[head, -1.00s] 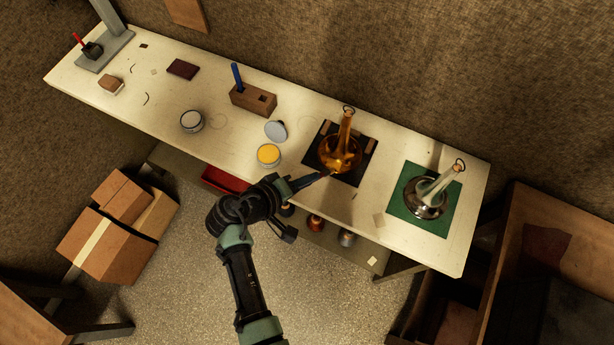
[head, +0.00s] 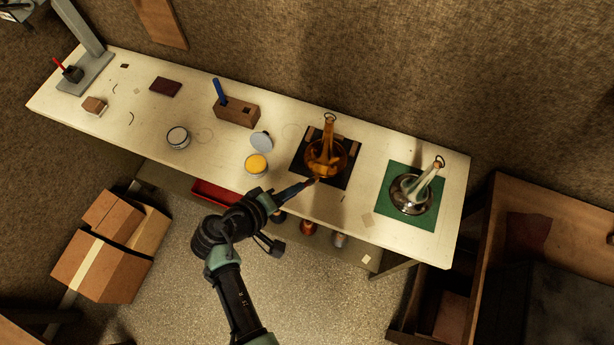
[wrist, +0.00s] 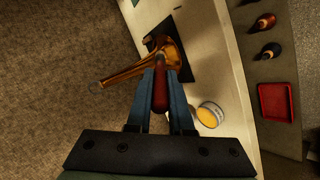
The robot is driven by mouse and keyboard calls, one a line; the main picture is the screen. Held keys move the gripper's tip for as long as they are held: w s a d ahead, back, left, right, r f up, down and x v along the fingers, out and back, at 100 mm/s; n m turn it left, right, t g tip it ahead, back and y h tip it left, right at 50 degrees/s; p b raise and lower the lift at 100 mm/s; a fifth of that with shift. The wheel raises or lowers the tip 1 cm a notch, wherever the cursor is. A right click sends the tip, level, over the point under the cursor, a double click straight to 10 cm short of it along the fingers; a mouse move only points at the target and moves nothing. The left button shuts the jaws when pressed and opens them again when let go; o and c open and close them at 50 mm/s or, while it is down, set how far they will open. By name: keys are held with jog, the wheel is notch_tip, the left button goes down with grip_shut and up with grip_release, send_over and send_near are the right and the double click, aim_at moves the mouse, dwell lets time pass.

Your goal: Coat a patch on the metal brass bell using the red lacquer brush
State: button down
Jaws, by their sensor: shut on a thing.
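The brass bell (head: 327,160), amber and shiny with its narrow neck up, stands on a dark mat (head: 337,183) toward the right of the bench. In the wrist view its flare and neck (wrist: 128,73) lie just beyond my fingertips. My gripper (head: 305,184) is at the bench's front edge, its tip close to the bell's near rim. In the wrist view my gripper (wrist: 160,82) is shut on the red lacquer brush (wrist: 160,95), whose red handle lies between the fingers. The bristles are hidden, and I cannot tell whether they touch the bell.
An open tin of yellow content (head: 256,164) stands left of the bell, its lid (head: 261,141) behind it. A silver bell (head: 409,194) sits on a green mat (head: 427,219) at right. A wooden block (head: 238,111) holds a blue-handled tool. A pale tin (head: 178,138) stands farther left.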

jog(key=shift+f, duration=0.1)
jog(key=w+f+b, duration=0.1)
jog(key=b, duration=0.1)
jog(key=w+d+f+b, duration=0.1)
jog(key=w+f+b, duration=0.2)
jog(key=f+b, duration=0.1)
jog(key=shift+w+d+f+b, duration=0.25)
jog(key=shift+b, duration=0.1)
jog(key=shift+w+d+f+b, duration=0.15)
jog(key=shift+w+f+b, duration=0.3)
jog(key=shift+f+b, duration=0.3)
dwell(0.7)
jog(key=shift+r, duration=0.1)
jog(key=shift+w+a+b, duration=0.3)
jog(key=shift+a+b, duration=0.25)
jog(key=shift+a, duration=0.45)
jog(key=shift+w+a+b, duration=0.3)
jog(key=shift+a+b, duration=0.2)
jog(key=shift+a, duration=0.45)
jog(key=shift+s+d+r+p, duration=0.1)
jog(key=shift+s+d+p, duration=0.1)
jog(key=shift+d+p, duration=0.25)
jog(key=shift+s+d+r+p, duration=0.15)
jog(key=shift+d+p, duration=0.1)
jog(key=shift+d, duration=0.35)
jog(key=shift+s+d+f+p, duration=0.15)
jog(key=shift+d, duration=0.3)
jog(key=shift+s+d+f+p, duration=0.1)
jog(key=shift+d+p, duration=0.05)
jog(key=shift+d, duration=0.3)
